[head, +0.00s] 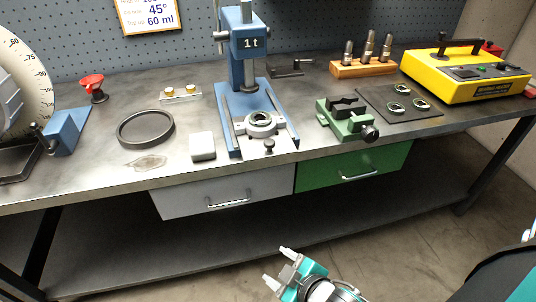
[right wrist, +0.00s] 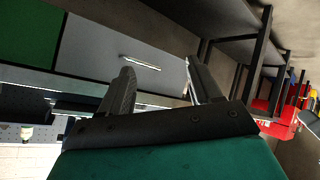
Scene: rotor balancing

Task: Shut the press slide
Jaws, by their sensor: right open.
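The blue press (head: 236,60) marked "1 t" stands at the middle of the bench. Its grey slide (head: 283,138) lies between the base rails, drawn toward the bench's front edge, with a dark knob (head: 269,146) at its front end. A round metal part (head: 261,121) sits on the slide, forward of the press column. My right gripper (head: 277,266) is low in front of the bench, well below and apart from the slide knob. Its fingers are spread and empty, as the right wrist view (right wrist: 160,68) also shows. My left gripper is not in view.
A grey drawer (head: 225,193) and a green drawer (head: 352,165) are under the bench top. A green vise (head: 345,120) stands right of the press. A white block (head: 202,146) and a dark ring (head: 145,128) lie left of it. Open floor lies in front.

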